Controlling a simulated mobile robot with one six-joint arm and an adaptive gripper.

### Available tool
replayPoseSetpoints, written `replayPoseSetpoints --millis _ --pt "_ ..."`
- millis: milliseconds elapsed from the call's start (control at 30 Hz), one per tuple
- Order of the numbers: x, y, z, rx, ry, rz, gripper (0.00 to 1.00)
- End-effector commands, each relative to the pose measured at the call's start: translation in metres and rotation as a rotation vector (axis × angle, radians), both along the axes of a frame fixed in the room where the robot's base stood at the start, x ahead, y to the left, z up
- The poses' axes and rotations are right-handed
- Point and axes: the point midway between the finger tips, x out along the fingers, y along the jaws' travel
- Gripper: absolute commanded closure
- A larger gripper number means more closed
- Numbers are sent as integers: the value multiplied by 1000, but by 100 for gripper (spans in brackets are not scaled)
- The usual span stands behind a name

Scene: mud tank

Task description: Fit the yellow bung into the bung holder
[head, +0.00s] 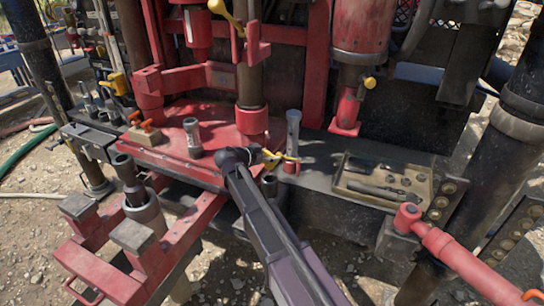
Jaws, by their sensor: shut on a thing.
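My arm reaches up from the bottom centre, and my gripper (280,157) is at its end, over the edge of the deck. It is shut on a small yellow piece, which I take for the yellow bung (291,157). The gripper is small here and its fingers are hard to make out. An upright grey metal post (293,124) with a red foot stands right beside the yellow piece; I cannot tell whether they touch. A short dark open-topped tube (269,184) stands just below the gripper. I cannot tell for certain which part is the bung holder.
A shallow tray (365,196) with tools lies to the right on the dark deck. A short grey socket (192,138) stands on the red plate at left. Red machine columns (250,120) rise behind. A red cylinder (440,245) is at lower right. Deck between post and tray is clear.

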Motion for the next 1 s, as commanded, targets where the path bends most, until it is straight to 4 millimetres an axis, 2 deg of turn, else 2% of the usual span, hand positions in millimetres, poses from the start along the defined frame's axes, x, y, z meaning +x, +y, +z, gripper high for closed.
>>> replayPoseSetpoints --millis 1000 --pt "0 1 -53 0 0 1 68"
